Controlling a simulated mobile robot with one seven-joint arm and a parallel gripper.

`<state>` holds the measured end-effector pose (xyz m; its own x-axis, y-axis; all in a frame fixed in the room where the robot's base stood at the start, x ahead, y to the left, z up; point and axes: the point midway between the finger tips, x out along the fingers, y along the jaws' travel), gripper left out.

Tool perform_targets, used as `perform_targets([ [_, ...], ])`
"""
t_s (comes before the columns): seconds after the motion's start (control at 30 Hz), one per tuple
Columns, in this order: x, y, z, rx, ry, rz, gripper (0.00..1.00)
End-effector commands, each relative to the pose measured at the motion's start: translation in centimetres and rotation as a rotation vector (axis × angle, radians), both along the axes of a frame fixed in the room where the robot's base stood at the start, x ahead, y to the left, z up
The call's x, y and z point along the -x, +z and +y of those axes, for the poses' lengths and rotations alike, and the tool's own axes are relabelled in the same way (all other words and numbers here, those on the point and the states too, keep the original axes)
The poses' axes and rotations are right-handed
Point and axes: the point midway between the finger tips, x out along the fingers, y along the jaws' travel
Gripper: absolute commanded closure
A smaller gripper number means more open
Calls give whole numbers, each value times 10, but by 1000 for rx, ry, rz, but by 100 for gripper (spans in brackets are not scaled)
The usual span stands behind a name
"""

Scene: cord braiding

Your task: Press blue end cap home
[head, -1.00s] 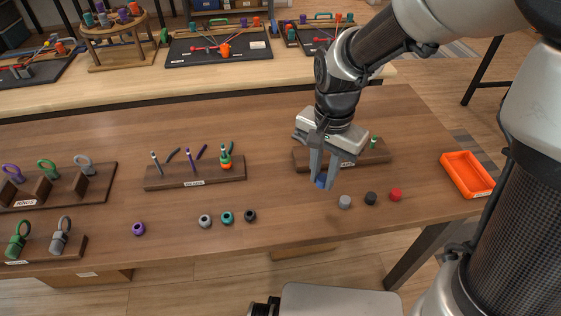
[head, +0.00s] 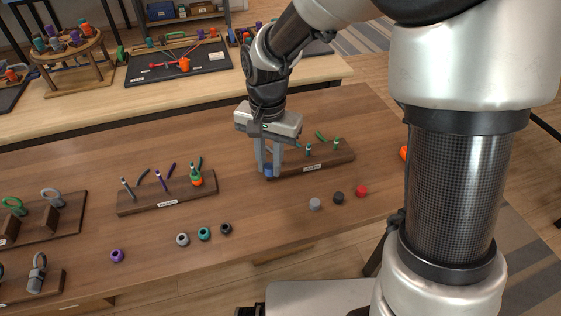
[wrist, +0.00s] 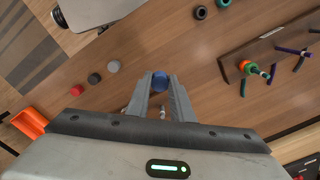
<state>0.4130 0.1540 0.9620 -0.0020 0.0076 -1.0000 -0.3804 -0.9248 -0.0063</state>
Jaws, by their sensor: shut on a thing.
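The blue end cap (wrist: 160,81) is between the fingertips of my gripper (wrist: 160,84) in the wrist view. In the head view the blue cap (head: 269,171) shows at the bottom of my gripper (head: 268,168), which is shut on it. The cap is by the left end of a dark wooden rack (head: 335,159) with small green-and-white cord ends standing along it. My fingers hide that end of the rack, so I cannot tell whether the cap touches a cord.
Grey (head: 315,204), black (head: 338,197) and red (head: 361,191) caps lie in front of the rack. A second rack (head: 140,205) with pegs stands to the left, with several loose beads in front. An orange tray (wrist: 30,123) shows in the wrist view.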

Motion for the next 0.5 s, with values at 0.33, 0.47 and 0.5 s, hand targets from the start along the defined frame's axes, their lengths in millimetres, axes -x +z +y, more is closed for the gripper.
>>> perform_targets([
  [0.33,-52,50,148,-1,293,4,100],
  [0.47,-55,48,183,4,359,1,100],
  [0.5,-56,48,190,5,373,-1,100],
])
